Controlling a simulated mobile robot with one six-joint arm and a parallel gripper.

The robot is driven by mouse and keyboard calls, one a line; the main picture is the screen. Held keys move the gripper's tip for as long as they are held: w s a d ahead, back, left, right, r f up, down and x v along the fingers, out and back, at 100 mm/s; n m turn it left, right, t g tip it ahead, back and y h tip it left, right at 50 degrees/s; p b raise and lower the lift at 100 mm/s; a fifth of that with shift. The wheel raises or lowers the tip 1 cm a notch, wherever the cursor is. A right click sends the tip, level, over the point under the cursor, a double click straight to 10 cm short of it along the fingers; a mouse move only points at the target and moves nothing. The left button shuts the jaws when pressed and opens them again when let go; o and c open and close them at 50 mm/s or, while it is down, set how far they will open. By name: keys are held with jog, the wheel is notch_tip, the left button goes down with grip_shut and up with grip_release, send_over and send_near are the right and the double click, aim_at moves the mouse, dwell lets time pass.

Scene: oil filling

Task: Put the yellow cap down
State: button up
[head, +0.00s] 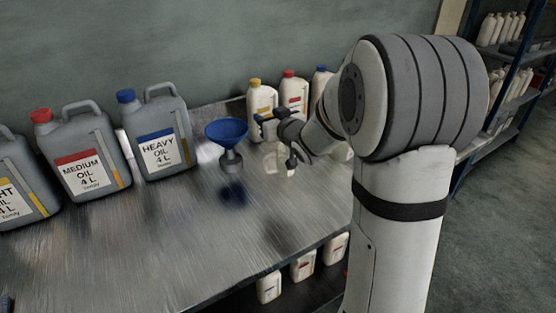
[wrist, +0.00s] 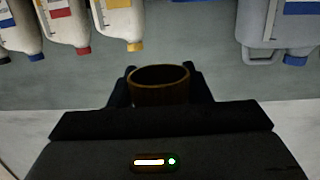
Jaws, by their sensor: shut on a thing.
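My gripper (head: 268,121) is shut on the yellow cap, held above the metal bench. In the wrist view the cap (wrist: 159,86) looks like a dark amber ring, its hollow side partly showing between the fingers (wrist: 159,90). In the head view only a small yellow bit of it (head: 262,116) shows at the fingertips. The blue funnel (head: 226,132) is just left of my gripper. A pale shape, perhaps a bottle, is below my gripper and mostly hidden by it.
White bottles with yellow (head: 255,82), red (head: 288,74) and blue caps stand at the back. Grey jugs, including the heavy oil jug (head: 160,135), stand left. The bench (head: 150,240) is clear in front. Several bottles (head: 302,266) sit on the shelf below.

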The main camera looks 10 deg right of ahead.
send_over(270, 154)
notch_tip(270, 154, down, 5)
jog(key=shift+a+f, duration=0.1)
jog(key=shift+f, duration=0.1)
jog(key=shift+f+b, duration=0.4)
jog(key=shift+f, duration=1.6)
jog(key=shift+f+b, duration=0.3)
jog(key=shift+b, duration=0.1)
jog(key=o, duration=1)
jog(key=shift+c, duration=0.2)
